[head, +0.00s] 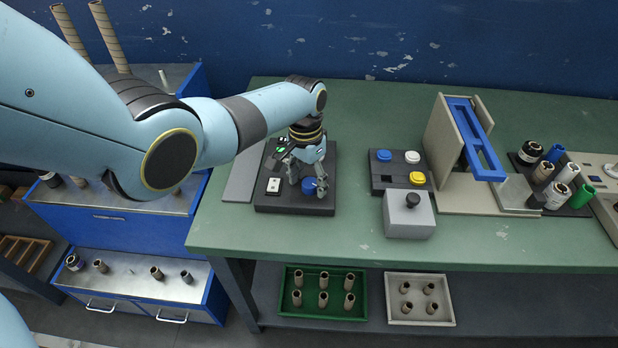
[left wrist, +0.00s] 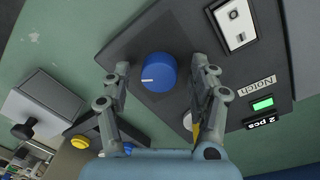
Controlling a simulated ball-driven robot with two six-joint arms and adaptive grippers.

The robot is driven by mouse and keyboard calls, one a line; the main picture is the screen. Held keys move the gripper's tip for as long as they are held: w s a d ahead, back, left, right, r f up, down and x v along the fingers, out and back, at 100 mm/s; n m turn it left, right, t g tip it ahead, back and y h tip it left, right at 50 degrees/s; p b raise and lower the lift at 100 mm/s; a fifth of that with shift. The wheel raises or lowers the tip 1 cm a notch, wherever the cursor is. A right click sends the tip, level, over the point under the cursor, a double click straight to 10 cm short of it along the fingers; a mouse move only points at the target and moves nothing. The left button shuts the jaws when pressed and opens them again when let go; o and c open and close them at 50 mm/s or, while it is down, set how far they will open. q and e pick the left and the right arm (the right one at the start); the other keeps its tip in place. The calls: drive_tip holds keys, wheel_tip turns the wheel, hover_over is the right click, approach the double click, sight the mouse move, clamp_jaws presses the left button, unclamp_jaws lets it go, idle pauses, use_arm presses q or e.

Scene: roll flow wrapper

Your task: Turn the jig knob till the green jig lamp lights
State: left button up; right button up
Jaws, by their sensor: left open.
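A blue knob (head: 309,187) with a white pointer mark sits on a dark control panel (head: 268,205) at the table's left. In the left wrist view the knob (left wrist: 158,72) shows its mark pointing left. My left gripper (head: 306,180) is open over it. In the left wrist view its fingertips (left wrist: 161,68) stand either side of the knob; contact cannot be told. A rectangular lamp (left wrist: 263,103) glows green on the panel, between labels "Notch" and "2 pcs". No label reading jig is legible. My right gripper is not in view.
A panel with blue, white and yellow buttons (head: 417,178) stands to the right, behind a grey box (head: 410,222) with a black knob (head: 412,200). Farther right are a blue-framed stand (head: 470,135) and several rolls. The table front between the panels is clear.

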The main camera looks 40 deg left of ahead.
sight(306, 181)
use_arm(q)
drive_tip(key=shift+r, duration=0.1)
wheel_tip(306, 181, up, 12)
drive_tip(key=shift+a, duration=0.4)
idle(0.4)
